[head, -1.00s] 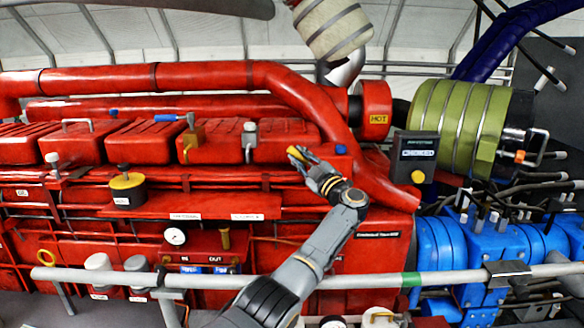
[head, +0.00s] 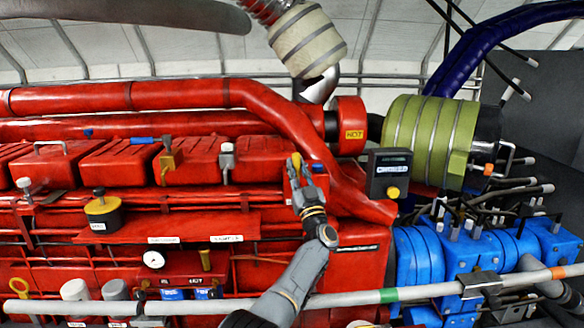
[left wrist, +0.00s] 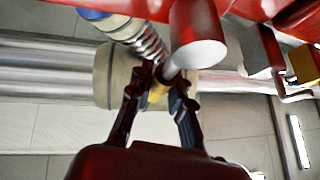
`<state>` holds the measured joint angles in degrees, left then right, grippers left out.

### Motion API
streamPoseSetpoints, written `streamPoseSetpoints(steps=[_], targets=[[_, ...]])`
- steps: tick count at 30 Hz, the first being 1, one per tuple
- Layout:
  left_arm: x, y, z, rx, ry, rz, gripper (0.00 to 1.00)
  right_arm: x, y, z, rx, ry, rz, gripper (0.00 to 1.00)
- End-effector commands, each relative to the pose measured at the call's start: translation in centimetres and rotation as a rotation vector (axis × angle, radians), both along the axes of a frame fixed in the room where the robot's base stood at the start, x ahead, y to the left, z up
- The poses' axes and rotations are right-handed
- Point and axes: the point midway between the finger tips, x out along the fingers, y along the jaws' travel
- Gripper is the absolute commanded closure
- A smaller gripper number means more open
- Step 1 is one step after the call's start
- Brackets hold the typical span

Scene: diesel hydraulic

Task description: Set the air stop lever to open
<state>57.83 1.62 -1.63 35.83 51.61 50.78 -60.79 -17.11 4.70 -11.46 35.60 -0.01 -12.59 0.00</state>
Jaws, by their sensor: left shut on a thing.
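The air stop lever (head: 296,161) shows as a small yellow handle at the right end of the red engine's upper row of boxes. It points nearly straight up. My left gripper (head: 298,172) is shut on it from below and hides its lower part. In the left wrist view the lever (left wrist: 157,91) is a yellowish piece between my fingertips (left wrist: 163,92), beside a thin shaft on a grey cylinder (left wrist: 197,42). Its pivot and any position marks cannot be made out. My right gripper is not in view.
A thick red pipe (head: 290,122) curves down close to the right of my gripper. A grey box with a yellow button (head: 389,165) stands further right.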

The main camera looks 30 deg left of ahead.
Motion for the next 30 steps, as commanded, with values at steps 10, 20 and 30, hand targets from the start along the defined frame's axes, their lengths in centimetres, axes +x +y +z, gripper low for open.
streamPoseSetpoints(steps=[10, 20, 30], targets=[[0.28, -0.47, -0.06, 0.06, 0.038, 0.0, 1.0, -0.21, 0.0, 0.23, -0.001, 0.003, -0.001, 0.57], [0.3, -0.5, -0.05, 0.064, 0.04, 0.0, 1.0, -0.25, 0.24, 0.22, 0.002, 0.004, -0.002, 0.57], [0.29, -0.48, 0.0, 0.062, 0.038, -0.001, 0.57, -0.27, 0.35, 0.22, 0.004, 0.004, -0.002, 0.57]])
